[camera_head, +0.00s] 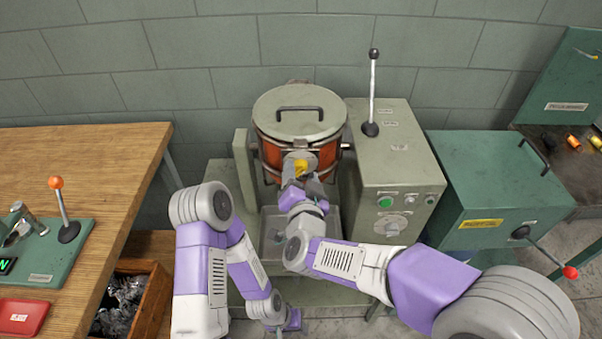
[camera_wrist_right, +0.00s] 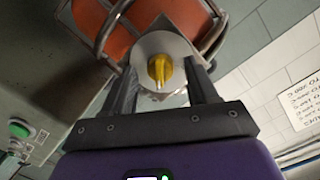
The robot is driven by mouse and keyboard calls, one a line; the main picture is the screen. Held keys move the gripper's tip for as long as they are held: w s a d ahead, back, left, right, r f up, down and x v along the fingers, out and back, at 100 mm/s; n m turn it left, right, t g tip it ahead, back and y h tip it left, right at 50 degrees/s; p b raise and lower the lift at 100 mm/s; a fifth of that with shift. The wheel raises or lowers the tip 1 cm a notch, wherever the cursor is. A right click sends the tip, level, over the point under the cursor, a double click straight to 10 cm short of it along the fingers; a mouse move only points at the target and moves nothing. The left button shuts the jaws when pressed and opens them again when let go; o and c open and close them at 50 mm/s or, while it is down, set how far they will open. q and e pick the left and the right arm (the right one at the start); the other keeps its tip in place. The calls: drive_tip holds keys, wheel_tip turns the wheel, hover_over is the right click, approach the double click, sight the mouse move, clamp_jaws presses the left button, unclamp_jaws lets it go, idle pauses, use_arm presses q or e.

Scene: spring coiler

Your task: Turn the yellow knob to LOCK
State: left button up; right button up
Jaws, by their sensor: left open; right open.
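The yellow knob (camera_head: 300,167) sits on a grey plate at the front of the orange drum (camera_head: 270,157) with its grey lid. In the right wrist view the yellow knob (camera_wrist_right: 160,70) is centred on its metal plate (camera_wrist_right: 152,46), its narrow end pointing down. My right gripper (camera_head: 299,180) is open just in front of the knob. In the right wrist view its two fingers (camera_wrist_right: 162,85) stand apart on either side of the knob, with gaps between. My left gripper (camera_head: 290,322) is open and low, away from the drum. The LOCK marking is not readable.
A grey-green machine (camera_head: 388,170) with a tall lever stands right of the drum. A green cabinet (camera_head: 490,180) with a red-tipped lever is further right. A wooden table (camera_head: 80,185) is at left. A metal tray (camera_head: 272,240) lies below the drum.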

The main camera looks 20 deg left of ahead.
drive_tip(key=p+v, duration=0.1)
drive_tip(key=v, duration=0.6)
idle(0.3)
drive_tip(key=w+d+f+g+h+p, duration=0.1)
drive_tip(key=d+f+g+p, duration=0.2)
drive_tip(key=f, duration=0.5)
drive_tip(key=d+f+n+g+h, duration=0.1)
drive_tip(key=d+f+g, duration=0.1)
drive_tip(key=d+f, duration=0.45)
drive_tip(key=w+d+f+g+p, duration=0.1)
drive_tip(key=d+f+g+p, duration=0.2)
drive_tip(key=f, duration=0.6)
drive_tip(key=s+d+f+g+p, duration=0.1)
drive_tip(key=s+d+f+g, duration=0.2)
drive_tip(key=s, duration=0.5)
drive_tip(key=s+d+f+g+p, duration=0.1)
drive_tip(key=s+d+f+g, duration=0.3)
drive_tip(key=s+f, duration=0.4)
drive_tip(key=shift+d+f+y, duration=0.15)
drive_tip(key=shift+d+y, duration=0.25)
drive_tip(key=shift+d, duration=0.25)
